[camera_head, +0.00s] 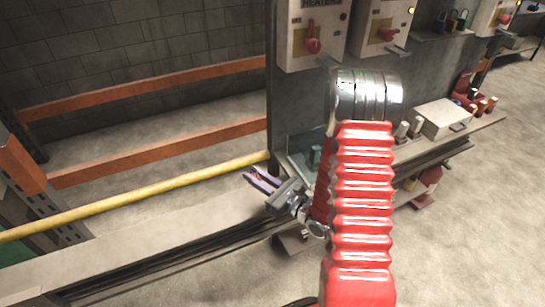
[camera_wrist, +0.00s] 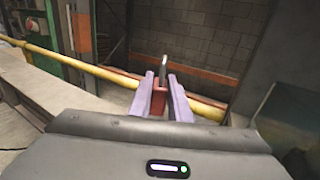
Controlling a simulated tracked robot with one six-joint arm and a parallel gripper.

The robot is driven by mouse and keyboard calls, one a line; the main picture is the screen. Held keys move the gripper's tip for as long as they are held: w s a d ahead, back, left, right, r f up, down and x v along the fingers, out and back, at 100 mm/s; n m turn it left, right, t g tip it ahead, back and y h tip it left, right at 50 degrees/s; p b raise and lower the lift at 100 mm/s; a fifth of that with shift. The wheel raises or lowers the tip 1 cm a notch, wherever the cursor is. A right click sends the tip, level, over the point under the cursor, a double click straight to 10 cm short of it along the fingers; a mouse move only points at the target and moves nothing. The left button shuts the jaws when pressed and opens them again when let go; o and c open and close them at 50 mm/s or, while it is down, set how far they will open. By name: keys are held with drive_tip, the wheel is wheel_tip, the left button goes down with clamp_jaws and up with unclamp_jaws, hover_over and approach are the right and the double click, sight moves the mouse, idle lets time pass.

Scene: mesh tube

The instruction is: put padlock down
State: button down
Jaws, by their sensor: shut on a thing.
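My gripper (camera_head: 259,182) extends to the left from my red arm, above the grey ledge near the end of the yellow pipe. In the wrist view its purple fingers (camera_wrist: 161,98) are closed on a red padlock (camera_wrist: 159,101). The padlock's grey shackle (camera_wrist: 163,70) points up between the fingertips. The padlock is too small to make out clearly in the head view. Several other padlocks (camera_head: 455,21) stand on a small wall shelf at the upper right.
A workbench (camera_head: 408,152) runs behind my arm, with a teal tray (camera_head: 299,163) at its left end and a white box (camera_head: 445,118) further right. Switch boxes (camera_head: 296,45) hang above. A yellow pipe (camera_head: 140,196) and orange beams (camera_head: 160,150) lie left.

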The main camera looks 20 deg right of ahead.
drive_tip(key=s+a+f, duration=0.1)
drive_tip(key=a+f, duration=0.3)
drive_tip(key=shift+a+f+y, duration=0.2)
drive_tip(key=shift+a+y, duration=0.05)
drive_tip(key=shift+y, duration=0.05)
drive_tip(key=shift+s+a, duration=0.1)
drive_tip(key=shift+a, duration=0.05)
